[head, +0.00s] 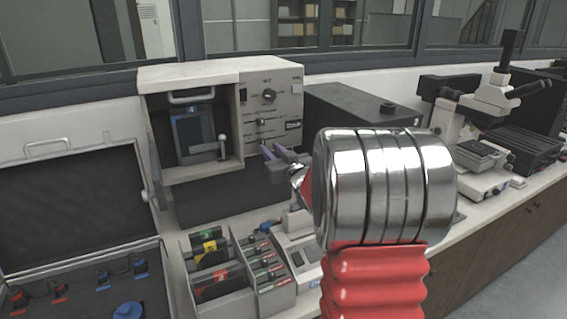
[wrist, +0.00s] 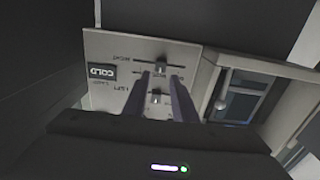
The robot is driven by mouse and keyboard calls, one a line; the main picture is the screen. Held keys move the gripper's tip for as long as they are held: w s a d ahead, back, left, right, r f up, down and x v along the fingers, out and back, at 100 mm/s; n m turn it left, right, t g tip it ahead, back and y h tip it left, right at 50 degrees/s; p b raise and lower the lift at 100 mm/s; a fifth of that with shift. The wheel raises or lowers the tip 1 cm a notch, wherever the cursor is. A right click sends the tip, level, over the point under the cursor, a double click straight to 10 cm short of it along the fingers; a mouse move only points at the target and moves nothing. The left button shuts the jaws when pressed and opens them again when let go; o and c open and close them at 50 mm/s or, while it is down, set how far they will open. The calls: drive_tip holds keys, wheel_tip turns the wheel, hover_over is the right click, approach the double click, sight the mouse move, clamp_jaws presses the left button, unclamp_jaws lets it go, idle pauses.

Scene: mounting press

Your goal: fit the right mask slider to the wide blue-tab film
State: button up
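My gripper (head: 277,151) is in front of the lower control panel of the press (head: 190,76). In the wrist view, the gripper's two purple-grey fingers (wrist: 162,84) are apart, with a slider knob (wrist: 157,98) showing in the gap between them. I cannot tell whether they touch it. A second slider (wrist: 160,65) sits nearer the fingertips' level. The panel lettering is upside down there, so which slider is the right one is unclear. A dark plate with a blue edge (head: 195,132) stands in the press's open chamber. Whether it is the wide film is not clear.
A display reading COLD (wrist: 102,73) is on the panel. A rack with colour-tabbed cards (head: 218,280) stands below the press. An open case (head: 75,255) is at left. A dark box (head: 350,105) and a microscope (head: 475,125) are at right.

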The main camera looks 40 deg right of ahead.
drive_tip(key=s+a, duration=0.1)
drive_tip(key=s, duration=0.7)
drive_tip(key=shift+s+a, duration=0.2)
drive_tip(key=shift+a, duration=0.05)
drive_tip(key=s+a+f+g+y, duration=0.1)
drive_tip(key=s+a+g, duration=0.3)
drive_tip(key=s+a, duration=0.4)
drive_tip(key=s+a+f+n+g+y, duration=0.1)
drive_tip(key=s+a+f+g, duration=0.3)
drive_tip(key=s+a, duration=0.5)
drive_tip(key=s+a+f+n+g+y, duration=0.1)
drive_tip(key=s+a+g, duration=0.3)
drive_tip(key=s+a, duration=0.5)
drive_tip(key=a+f, duration=0.1)
drive_tip(key=a, duration=0.2)
drive_tip(key=shift+s+a+f, duration=0.15)
drive_tip(key=shift+s+a, duration=0.1)
